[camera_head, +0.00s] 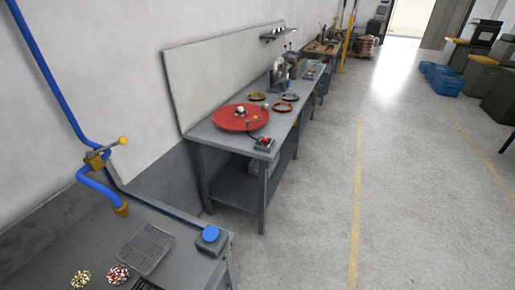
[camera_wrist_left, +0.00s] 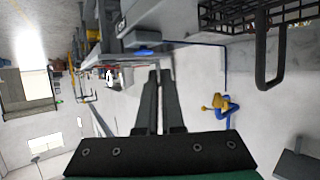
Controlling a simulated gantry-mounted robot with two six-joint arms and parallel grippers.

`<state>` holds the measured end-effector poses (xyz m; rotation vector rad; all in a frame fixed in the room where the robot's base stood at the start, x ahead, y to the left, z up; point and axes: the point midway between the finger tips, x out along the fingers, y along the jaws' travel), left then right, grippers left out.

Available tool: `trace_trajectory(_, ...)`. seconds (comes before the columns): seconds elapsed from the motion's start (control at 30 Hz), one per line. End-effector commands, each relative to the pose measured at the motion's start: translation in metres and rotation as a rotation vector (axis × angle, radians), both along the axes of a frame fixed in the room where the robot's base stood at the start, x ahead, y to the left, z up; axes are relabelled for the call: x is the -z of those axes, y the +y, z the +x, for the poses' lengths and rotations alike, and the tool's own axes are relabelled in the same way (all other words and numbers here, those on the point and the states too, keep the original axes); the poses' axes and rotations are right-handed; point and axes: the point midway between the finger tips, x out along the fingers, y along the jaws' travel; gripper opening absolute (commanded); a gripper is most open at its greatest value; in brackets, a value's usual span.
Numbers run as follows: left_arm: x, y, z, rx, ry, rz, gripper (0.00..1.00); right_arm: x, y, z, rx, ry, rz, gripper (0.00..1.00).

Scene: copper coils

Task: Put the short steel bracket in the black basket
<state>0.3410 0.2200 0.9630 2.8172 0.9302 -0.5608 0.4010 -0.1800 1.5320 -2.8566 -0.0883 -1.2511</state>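In the left wrist view a black wire basket (camera_wrist_left: 235,14) with a dark looped handle (camera_wrist_left: 262,72) shows at the upper right, cut off by the picture's edge. My left gripper (camera_wrist_left: 160,72) points away from the camera, its fingers almost together with nothing visible between them. It is apart from the basket, to its left in that picture. In the head view a dark mesh-like thing (camera_head: 145,285) is cut off at the bottom edge; I cannot tell if it is the basket. I cannot make out the short steel bracket. My right gripper is not in view.
A grey wire rack (camera_head: 147,248) and two beaded-looking piles (camera_head: 80,279) (camera_head: 117,274) lie on the near bench. A blue-topped box (camera_head: 211,238) is at its corner. A blue pipe (camera_head: 60,80) rises above. A further workbench (camera_head: 205,130) holds a red disc (camera_head: 240,117).

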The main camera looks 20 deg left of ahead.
Motion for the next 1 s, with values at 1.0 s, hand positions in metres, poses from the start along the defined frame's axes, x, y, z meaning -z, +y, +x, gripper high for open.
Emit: trace_trajectory(1.0, -0.237, -0.020, 0.012, 0.136, 0.001, 0.002, 0.00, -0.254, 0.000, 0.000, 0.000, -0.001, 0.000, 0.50)
